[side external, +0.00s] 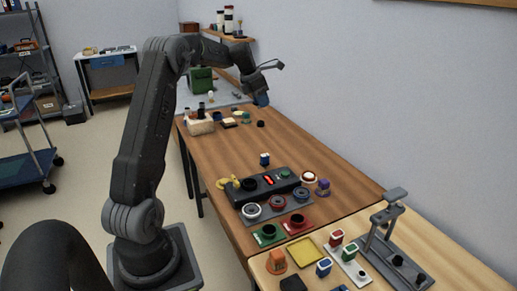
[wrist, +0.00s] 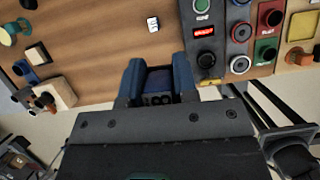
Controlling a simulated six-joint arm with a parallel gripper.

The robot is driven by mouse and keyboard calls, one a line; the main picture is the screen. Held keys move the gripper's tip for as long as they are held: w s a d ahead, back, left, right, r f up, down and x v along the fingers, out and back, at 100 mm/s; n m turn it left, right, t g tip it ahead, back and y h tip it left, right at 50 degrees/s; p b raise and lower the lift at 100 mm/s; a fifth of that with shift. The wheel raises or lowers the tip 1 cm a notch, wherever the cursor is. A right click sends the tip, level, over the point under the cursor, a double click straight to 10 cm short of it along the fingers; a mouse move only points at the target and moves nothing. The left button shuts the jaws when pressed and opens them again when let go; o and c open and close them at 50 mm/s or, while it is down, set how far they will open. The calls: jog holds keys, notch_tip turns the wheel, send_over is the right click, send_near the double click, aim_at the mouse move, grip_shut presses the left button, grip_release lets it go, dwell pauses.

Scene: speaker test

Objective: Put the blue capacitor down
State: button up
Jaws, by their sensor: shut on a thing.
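My gripper (wrist: 157,82) has blue fingers, shut on a dark blue block with pale marks, which looks like the blue capacitor (wrist: 158,98). In the side view my gripper (side external: 262,99) hangs well above the table, behind the black tester; the held piece cannot be made out there. Another small blue part with a white label (side external: 265,159) stands on the wood behind the tester. In the wrist view a small white-faced part (wrist: 153,24) lies on the table beyond the fingers.
The black tester (side external: 235,197) has a red display and a green button. A grey stand (side external: 383,225) rises at the right. Small parts crowd the far end. The wood (side external: 222,150) between is mostly bare.

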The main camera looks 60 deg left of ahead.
jog(key=s+a, duration=0.3)
send_near(255, 171)
jog(key=shift+n, duration=0.4)
jog(key=x, duration=0.6)
jog(key=shift+a, duration=0.15)
jog(key=shift+f, duration=0.1)
jog(key=shift+f, duration=0.1)
jog(key=o, duration=0.9)
